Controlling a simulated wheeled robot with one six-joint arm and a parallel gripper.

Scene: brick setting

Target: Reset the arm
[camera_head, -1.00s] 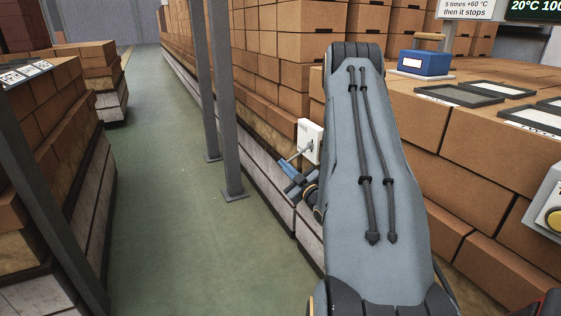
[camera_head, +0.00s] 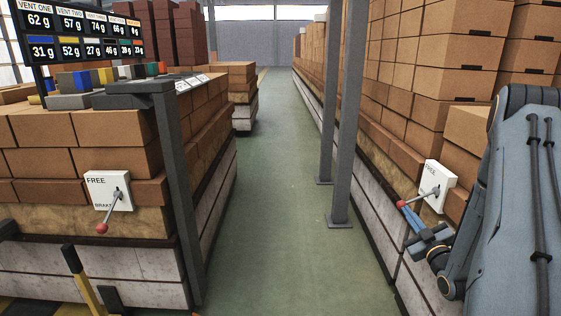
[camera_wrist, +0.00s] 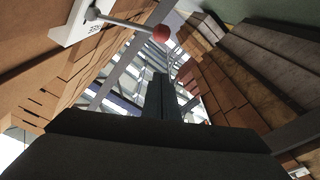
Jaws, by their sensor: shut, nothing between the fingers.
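My arm (camera_head: 518,205) stands at the right edge of the head view, bent down toward the right-hand brick stack. My gripper (camera_head: 404,208) is at its lower end, beside the lever of a white box (camera_head: 435,186) on that stack. Its closed fingers also show in the wrist view (camera_wrist: 164,97), dark and together, with nothing between them. In the wrist view a lever with a red knob (camera_wrist: 161,33) reaches from a white box (camera_wrist: 78,22) above the fingers. I cannot tell whether gripper and lever touch.
A second white box (camera_head: 107,191), marked FREE and BRAKE, has a red-knobbed lever on the left stack. A display board (camera_head: 85,32) stands behind coloured blocks. Grey posts (camera_head: 342,120) rise at the right of the aisle. The green aisle floor (camera_head: 270,225) is clear.

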